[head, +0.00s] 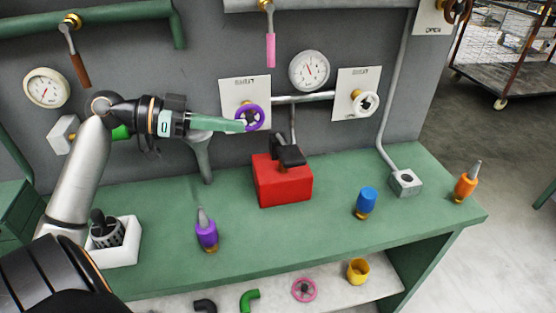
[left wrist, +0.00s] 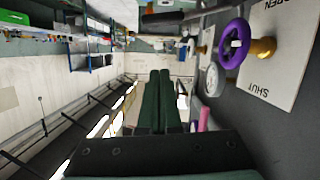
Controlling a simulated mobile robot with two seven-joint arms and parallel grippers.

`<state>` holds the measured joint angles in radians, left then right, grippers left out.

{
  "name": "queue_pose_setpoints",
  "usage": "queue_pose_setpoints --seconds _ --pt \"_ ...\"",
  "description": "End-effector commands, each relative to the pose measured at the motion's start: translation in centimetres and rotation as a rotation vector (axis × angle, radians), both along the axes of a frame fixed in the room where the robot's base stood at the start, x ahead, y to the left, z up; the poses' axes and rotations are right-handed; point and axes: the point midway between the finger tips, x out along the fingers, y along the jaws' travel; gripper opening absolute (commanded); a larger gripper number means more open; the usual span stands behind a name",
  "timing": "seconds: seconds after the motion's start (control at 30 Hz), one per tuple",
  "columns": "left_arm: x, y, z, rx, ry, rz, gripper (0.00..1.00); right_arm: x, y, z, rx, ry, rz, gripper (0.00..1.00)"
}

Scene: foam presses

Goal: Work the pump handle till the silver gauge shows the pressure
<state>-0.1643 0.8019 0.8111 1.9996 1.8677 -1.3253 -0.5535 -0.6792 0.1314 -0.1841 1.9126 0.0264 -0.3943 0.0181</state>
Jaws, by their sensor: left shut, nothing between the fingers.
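The silver gauge (head: 309,70) is a white round dial with a grey rim on the back panel, between two white plates; its reading is too small to tell. A red box (head: 283,184) with a black lever-like top (head: 288,152) stands on the bench below it. It looks like the pump, but I cannot be sure. My left gripper (head: 241,126) has green fingers, shut and empty, with tips at or just in front of the purple valve wheel (head: 249,116); I cannot tell if they touch. In the left wrist view the fingers (left wrist: 160,75) are together, left of the purple wheel (left wrist: 233,43). My right gripper is out of view.
A pink-handled lever (head: 270,48) hangs above. A cream gauge (head: 46,87) is at left. Purple (head: 206,234), blue (head: 366,201) and orange (head: 465,184) pieces stand on the bench. A white bin (head: 122,250) is front left.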

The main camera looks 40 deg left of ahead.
Motion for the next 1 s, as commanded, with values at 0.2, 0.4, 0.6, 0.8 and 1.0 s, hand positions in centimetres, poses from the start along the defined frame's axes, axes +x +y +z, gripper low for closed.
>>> queue_pose_setpoints --seconds 0.2,0.4,0.6,0.8,1.0 --pt "0.2 0.6 0.1 -0.029 -0.028 0.002 0.00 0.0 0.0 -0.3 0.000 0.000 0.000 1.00" --pt "0.2 0.5 0.0 -0.028 -0.025 0.002 0.00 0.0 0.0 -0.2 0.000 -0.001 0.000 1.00" --pt "1.1 -0.4 -0.2 -0.028 -0.023 0.000 0.00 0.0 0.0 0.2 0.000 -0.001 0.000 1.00" --pt "3.5 -2.5 -0.8 -0.029 -0.023 0.000 0.00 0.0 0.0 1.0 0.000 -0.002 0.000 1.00" --pt "5.9 -4.8 -1.6 -0.028 -0.025 0.000 0.00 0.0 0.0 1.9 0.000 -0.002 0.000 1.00"
